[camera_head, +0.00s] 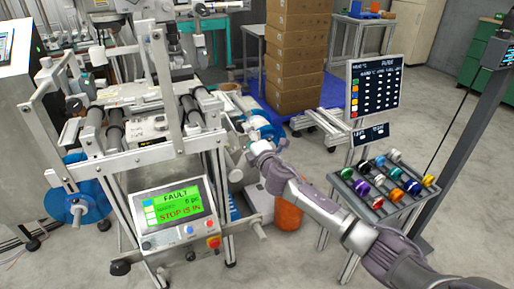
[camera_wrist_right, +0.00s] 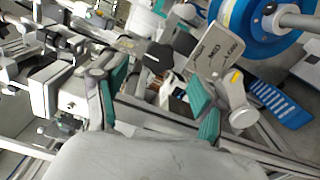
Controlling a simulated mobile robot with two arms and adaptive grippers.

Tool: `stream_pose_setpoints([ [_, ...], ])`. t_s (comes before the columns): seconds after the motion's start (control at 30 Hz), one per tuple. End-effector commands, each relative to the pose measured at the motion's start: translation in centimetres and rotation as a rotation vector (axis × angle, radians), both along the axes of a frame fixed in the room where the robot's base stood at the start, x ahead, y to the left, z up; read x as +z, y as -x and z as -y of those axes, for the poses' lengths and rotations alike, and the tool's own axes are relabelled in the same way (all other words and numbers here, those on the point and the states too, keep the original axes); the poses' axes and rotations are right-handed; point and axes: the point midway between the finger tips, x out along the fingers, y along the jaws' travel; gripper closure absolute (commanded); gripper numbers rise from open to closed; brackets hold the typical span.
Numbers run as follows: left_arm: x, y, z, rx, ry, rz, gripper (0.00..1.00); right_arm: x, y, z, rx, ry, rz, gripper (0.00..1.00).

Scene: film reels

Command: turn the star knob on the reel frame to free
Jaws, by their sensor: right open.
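My right gripper (camera_head: 258,150) is at the right side of the machine, beside the blue reel (camera_head: 262,122). In the right wrist view it (camera_wrist_right: 155,95) is open, its teal finger pads apart with nothing held between them. A dark, lobed knob (camera_wrist_right: 158,57), which looks like the star knob, shows beyond the gap, apart from the pads. A pale plate with lettering (camera_wrist_right: 213,60) stands right of it; I cannot read its words clearly. A grey rounded part with a yellow mark (camera_wrist_right: 237,103) is below the plate. The knob is hidden in the head view. My left gripper does not show.
The machine's panel (camera_head: 176,212) reads FAULT and STOP IS IN. A tray of coloured spools (camera_head: 383,187) and a chart board (camera_head: 374,88) stand right of my arm. An orange container (camera_head: 288,212) is on the floor below. Stacked cartons (camera_head: 295,55) stand behind.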

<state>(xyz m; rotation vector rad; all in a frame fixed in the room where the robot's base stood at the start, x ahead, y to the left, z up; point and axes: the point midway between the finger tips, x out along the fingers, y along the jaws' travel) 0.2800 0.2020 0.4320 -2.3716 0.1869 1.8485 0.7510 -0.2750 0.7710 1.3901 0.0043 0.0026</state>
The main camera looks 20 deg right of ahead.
Motion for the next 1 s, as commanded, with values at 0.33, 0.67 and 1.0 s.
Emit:
stream_pose_setpoints([
  [0.33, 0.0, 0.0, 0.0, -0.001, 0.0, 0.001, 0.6, -0.1, 6.3, 0.0, 0.001, -0.001, -0.002, 0.29],
  [0.67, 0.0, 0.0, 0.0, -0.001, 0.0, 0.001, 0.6, 0.0, 7.3, 0.0, 0.0, -0.001, 0.0, 0.29],
  [1.0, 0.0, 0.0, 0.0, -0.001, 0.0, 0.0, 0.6, -0.3, 7.4, -0.1, -0.002, -0.01, -0.006, 0.29],
])
